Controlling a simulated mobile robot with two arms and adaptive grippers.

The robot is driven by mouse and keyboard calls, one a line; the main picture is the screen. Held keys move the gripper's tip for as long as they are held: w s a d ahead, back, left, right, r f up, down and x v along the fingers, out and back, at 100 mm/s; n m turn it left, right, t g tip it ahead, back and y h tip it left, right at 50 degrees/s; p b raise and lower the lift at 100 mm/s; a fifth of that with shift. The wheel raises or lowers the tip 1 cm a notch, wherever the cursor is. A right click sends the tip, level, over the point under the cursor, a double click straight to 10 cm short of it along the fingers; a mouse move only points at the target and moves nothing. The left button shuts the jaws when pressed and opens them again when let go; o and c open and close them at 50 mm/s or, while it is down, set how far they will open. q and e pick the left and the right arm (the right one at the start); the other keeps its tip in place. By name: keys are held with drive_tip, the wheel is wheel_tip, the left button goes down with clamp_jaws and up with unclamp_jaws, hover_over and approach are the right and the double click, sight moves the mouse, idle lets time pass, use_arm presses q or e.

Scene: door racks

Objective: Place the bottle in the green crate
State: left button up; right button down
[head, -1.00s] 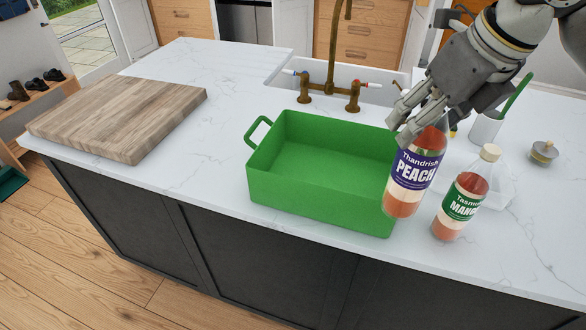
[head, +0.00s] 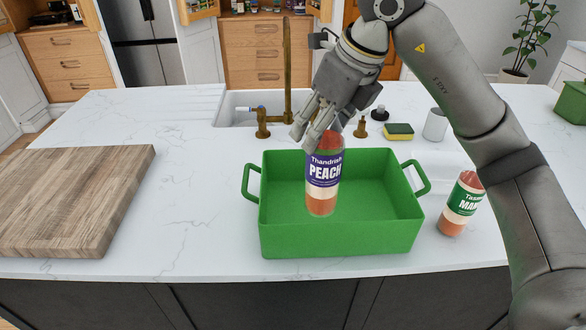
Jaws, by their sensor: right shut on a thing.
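The peach bottle (head: 323,178), with a purple label and reddish contents, is upright in my right gripper (head: 318,133). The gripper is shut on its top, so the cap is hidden. The bottle appears in front of the inside of the green crate (head: 340,241), left of its middle. I cannot tell whether its base touches the crate floor. The crate stands on the white counter with a handle at each end. A second bottle, with a green mango label (head: 463,204), stands on the counter right of the crate. My left gripper does not show.
A wooden board (head: 70,200) lies at the left of the counter. Behind the crate are the sink with a brass tap (head: 287,80), a sponge (head: 398,131) and a white cup (head: 435,124). The counter between board and crate is clear.

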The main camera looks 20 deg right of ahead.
use_arm(q)
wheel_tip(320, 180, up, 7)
drive_tip(key=p, duration=0.6)
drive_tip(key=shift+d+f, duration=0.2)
use_arm(e)
drive_tip(key=w+a+f, duration=0.4)
drive_tip(key=w+f, duration=0.6)
drive_tip(key=f, duration=0.1)
drive_tip(key=shift+f, duration=0.15)
drive_tip(key=shift+f, duration=0.2)
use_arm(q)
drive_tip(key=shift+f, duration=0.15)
use_arm(e)
drive_tip(key=c, duration=0.5)
unclamp_jaws()
